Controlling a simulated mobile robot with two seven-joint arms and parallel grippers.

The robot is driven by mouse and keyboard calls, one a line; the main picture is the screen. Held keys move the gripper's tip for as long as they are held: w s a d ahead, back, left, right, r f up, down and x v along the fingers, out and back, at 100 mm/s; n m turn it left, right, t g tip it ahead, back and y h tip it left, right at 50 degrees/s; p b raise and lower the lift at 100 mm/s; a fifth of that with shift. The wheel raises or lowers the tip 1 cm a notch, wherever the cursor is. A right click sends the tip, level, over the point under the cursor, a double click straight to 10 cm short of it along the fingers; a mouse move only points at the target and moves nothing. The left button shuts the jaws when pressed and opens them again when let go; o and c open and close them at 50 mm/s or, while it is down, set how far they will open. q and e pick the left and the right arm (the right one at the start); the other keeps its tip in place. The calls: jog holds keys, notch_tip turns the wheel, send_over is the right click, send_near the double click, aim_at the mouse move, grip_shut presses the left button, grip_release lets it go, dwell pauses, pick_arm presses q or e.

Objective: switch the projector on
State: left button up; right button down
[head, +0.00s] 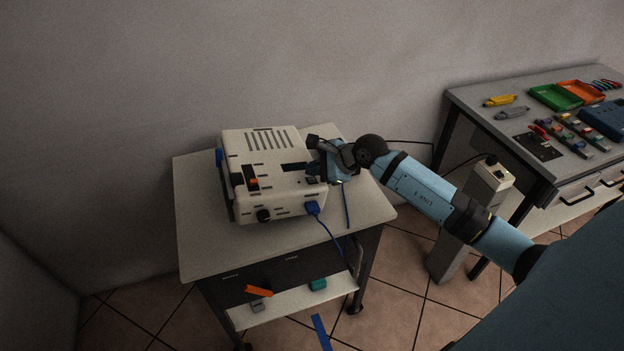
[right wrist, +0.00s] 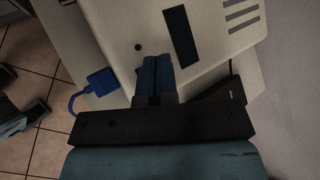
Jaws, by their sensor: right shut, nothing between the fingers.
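The projector (head: 270,150) is a white box with vent slots on top, standing on a grey cart. A small orange-red switch (head: 253,183) sits in a dark recess on its near left part, and a dark round knob (head: 264,215) is on its front face. A blue plug (head: 312,208) is in the front right, and also shows in the right wrist view (right wrist: 102,82). My right gripper (head: 312,168) is shut and empty over the projector's right side, right of the switch. In the right wrist view its fingertips (right wrist: 157,62) are together, beside a dark rectangular patch. I cannot tell if they touch.
A blue cable (head: 330,238) hangs over the front edge of the cart (head: 190,225). The lower shelf holds an orange item (head: 258,290) and a teal item (head: 318,284). A grey post with a socket (head: 490,175) stands before a workbench (head: 480,115) with trays and tools.

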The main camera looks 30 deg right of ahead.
aim_at(318, 181)
jog(key=shift+f, duration=0.3)
jog(key=shift+a+f+b, duration=0.1)
jog(key=shift+f+b, duration=0.25)
jog(key=shift+b, duration=0.1)
dwell(0.4)
dwell(0.4)
jog(key=shift+r+p, duration=0.4)
jog(key=shift+r, duration=0.4)
jog(key=shift+s+d+r+p, duration=0.1)
jog(key=shift+d+r+p, duration=0.1)
jog(key=shift+r+p, duration=0.45)
jog(key=shift+w+d+r+p, duration=0.1)
jog(key=shift+d+r+p, duration=0.1)
jog(key=shift+r, duration=0.8)
jog(key=shift+s+d+r+p, duration=0.15)
jog(key=shift+r+p, duration=0.3)
jog(key=shift+r, duration=0.35)
